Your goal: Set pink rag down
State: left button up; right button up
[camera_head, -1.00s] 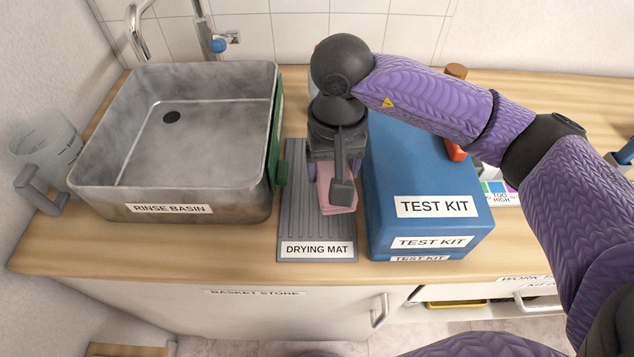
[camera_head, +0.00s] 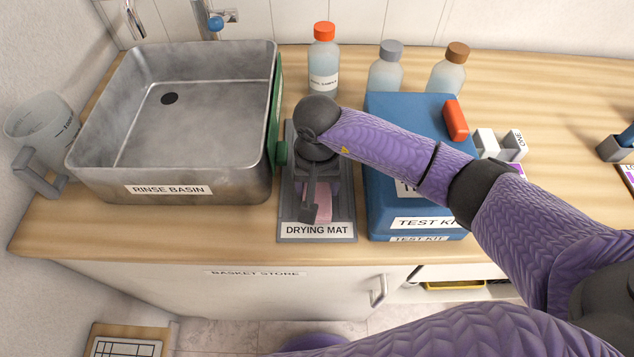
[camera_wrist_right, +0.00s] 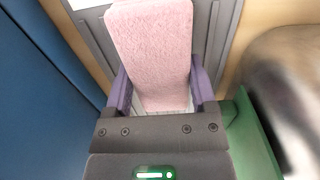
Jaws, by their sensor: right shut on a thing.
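The pink rag (camera_wrist_right: 150,50) is a folded strip between the two purple fingers of my right gripper (camera_wrist_right: 158,92) in the right wrist view. In the head view the rag (camera_head: 322,205) shows partly under my right gripper (camera_head: 316,192), over the front part of the grey ribbed drying mat (camera_head: 345,215). The gripper is shut on the rag and points down at the mat. Whether the rag touches the mat cannot be told. The wrist hides much of the rag and the back of the mat. My left gripper is not in view.
The metal rinse basin (camera_head: 95,165) with a green piece (camera_head: 276,125) on its side stands left of the mat. The blue test kit (camera_head: 385,150) stands close on the right. Several bottles (camera_head: 323,70) stand behind. A measuring jug (camera_head: 45,125) is at far left.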

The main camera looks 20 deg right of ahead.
aim_at(317, 185)
jog(key=shift+f, duration=0.2)
jog(key=o, duration=1.3)
jog(key=shift+c, duration=0.2)
jog(key=shift+r, duration=0.35)
notch_tip(317, 185, up, 12)
jog(key=p, duration=0.2)
jog(key=shift+f, duration=0.1)
